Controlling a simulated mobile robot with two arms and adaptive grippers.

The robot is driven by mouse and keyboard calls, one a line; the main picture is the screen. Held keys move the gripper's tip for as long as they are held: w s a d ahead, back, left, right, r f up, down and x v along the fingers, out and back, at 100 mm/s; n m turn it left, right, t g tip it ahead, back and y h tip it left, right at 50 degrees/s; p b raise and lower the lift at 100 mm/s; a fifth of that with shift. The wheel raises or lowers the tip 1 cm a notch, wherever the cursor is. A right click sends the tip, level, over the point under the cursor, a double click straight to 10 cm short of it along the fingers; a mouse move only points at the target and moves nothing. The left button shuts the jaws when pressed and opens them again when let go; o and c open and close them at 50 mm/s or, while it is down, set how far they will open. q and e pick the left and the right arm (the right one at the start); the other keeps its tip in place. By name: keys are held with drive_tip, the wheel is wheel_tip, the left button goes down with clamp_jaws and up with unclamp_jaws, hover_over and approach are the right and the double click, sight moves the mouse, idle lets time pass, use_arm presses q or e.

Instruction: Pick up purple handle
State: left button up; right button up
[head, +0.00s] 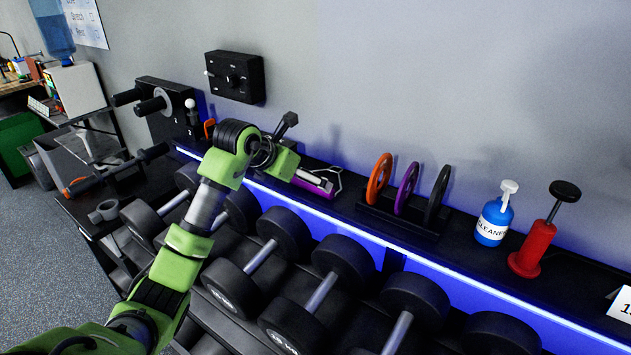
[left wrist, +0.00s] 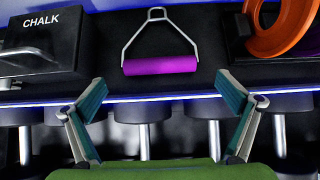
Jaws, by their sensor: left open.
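The purple handle (head: 314,184) lies on the black shelf top, just beyond the end of my left arm in the head view. In the left wrist view the purple handle (left wrist: 160,65) is a horizontal bar with a silver triangular frame and a loop at its top. My left gripper (head: 306,177) is close to it in the head view, partly hidden by its own wrist. In the left wrist view the left gripper (left wrist: 162,94) is open and empty, its teal-padded fingers spread on either side, with the handle ahead between them. My right gripper is not in view.
A black chalk box (left wrist: 45,45) stands left of the handle. To its right a rack (head: 400,215) holds orange, purple and black rings. Further right are a blue cleaner bottle (head: 494,220) and a red pump (head: 536,246). Dumbbells (head: 345,260) fill the tier below.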

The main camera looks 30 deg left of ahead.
use_arm(q)
drive_tip(key=shift+w+d+f, duration=0.1)
drive_tip(key=shift+w+f, duration=0.35)
drive_tip(key=shift+w, duration=0.05)
drive_tip(key=shift+w+f+p, duration=0.1)
drive_tip(key=shift+w+p, duration=0.15)
drive_tip(key=shift+p, duration=0.1)
drive_tip(key=p+x, duration=0.2)
drive_tip(key=x, duration=0.2)
drive_tip(key=shift+w, duration=0.25)
drive_tip(key=shift+w+f, duration=0.2)
drive_tip(key=shift+r, duration=0.15)
drive_tip(key=c, duration=1.1)
drive_tip(key=shift+o, duration=0.2)
